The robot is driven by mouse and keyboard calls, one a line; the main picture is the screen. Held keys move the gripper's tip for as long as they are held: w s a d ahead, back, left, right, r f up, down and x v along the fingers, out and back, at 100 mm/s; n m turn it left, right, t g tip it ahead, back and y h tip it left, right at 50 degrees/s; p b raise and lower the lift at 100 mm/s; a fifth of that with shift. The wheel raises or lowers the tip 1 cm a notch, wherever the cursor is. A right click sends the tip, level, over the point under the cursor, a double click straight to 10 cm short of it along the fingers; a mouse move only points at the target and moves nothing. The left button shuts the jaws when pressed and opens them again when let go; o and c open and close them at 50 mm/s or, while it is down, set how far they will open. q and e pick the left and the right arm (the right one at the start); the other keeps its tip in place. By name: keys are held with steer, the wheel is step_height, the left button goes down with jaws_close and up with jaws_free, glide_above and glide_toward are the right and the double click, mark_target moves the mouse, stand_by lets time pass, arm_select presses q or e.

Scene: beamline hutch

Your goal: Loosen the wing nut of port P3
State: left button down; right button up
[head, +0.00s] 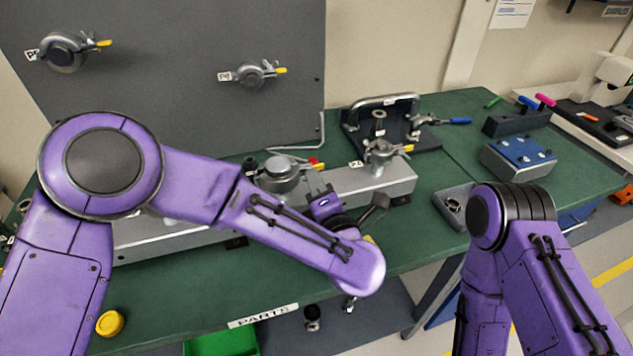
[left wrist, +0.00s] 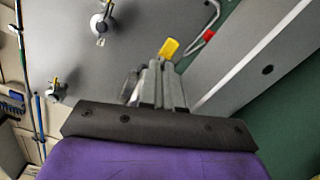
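Two ports with grey clamps and yellow-tipped wing nuts sit on the upright grey panel, an upper left port (head: 66,52) and a middle port (head: 252,75). Two more are on the bench block, a larger port (head: 281,172) and a smaller port (head: 381,154). The port labels are too small to read, so I cannot tell which is P3. My left gripper (left wrist: 163,78) is at the larger bench port. Its fingers are close together, with a yellow wing-nut tip (left wrist: 169,48) just beyond them; whether they grip it is unclear. My right gripper is out of view.
A long grey block (head: 345,185) carries the bench ports on the green table (head: 270,275). A yellow cap (head: 110,323) lies at front left, where the table is mostly clear.

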arm_select(q)
steer(key=n+b, duration=1.3)
steer(key=b, duration=0.5)
steer(key=shift+a+r, duration=0.1)
steer(key=shift+r, duration=0.05)
stand_by(0.5)
steer(key=c, duration=1.3)
jaws_free()
